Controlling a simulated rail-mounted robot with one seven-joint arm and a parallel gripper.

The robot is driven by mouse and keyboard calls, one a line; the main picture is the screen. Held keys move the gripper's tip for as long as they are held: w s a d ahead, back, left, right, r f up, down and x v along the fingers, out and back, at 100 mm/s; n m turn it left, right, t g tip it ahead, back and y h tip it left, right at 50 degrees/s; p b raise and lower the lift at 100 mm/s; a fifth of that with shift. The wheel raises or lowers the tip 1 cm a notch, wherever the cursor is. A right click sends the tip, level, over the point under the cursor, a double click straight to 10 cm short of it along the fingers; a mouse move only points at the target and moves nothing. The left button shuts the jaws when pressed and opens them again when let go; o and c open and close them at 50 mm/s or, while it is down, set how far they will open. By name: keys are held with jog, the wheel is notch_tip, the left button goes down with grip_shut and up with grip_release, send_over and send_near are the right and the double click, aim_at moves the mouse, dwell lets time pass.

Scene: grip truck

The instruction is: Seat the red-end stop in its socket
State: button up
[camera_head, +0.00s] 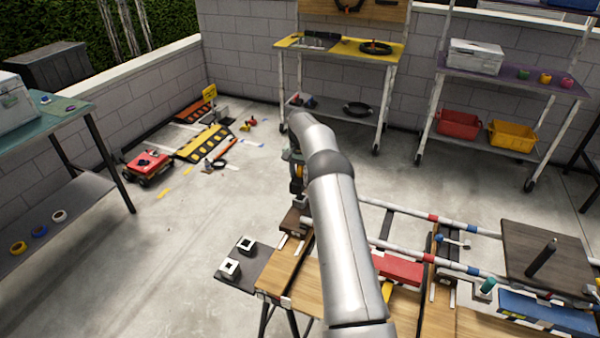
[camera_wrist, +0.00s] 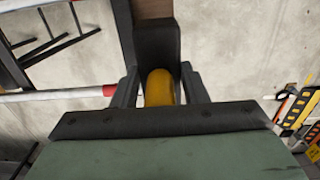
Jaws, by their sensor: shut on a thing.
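My gripper (camera_wrist: 160,92) is shut on a yellow rounded piece (camera_wrist: 159,87), probably the stop's grip. A dark block (camera_wrist: 157,44) shows just beyond the fingers; I cannot tell whether it belongs to the held piece. In the head view my gripper (camera_head: 297,180) hangs near the left end of the rails, partly behind my arm. The stop's socket cannot be made out for certain.
Two white square pieces with dark holes (camera_head: 230,268) sit on a dark plate left of the wooden bench (camera_head: 275,281). A red block (camera_head: 400,269) and a dark board (camera_head: 545,250) are to the right.

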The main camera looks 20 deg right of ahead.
jog(key=shift+f+b, duration=1.1)
jog(key=shift+f, duration=1.25)
jog(key=o, duration=1)
jog(key=shift+o, duration=0.2)
notch_tip(320, 180, up, 18)
jog(key=shift+f+p, duration=0.25)
jog(key=shift+p, duration=0.05)
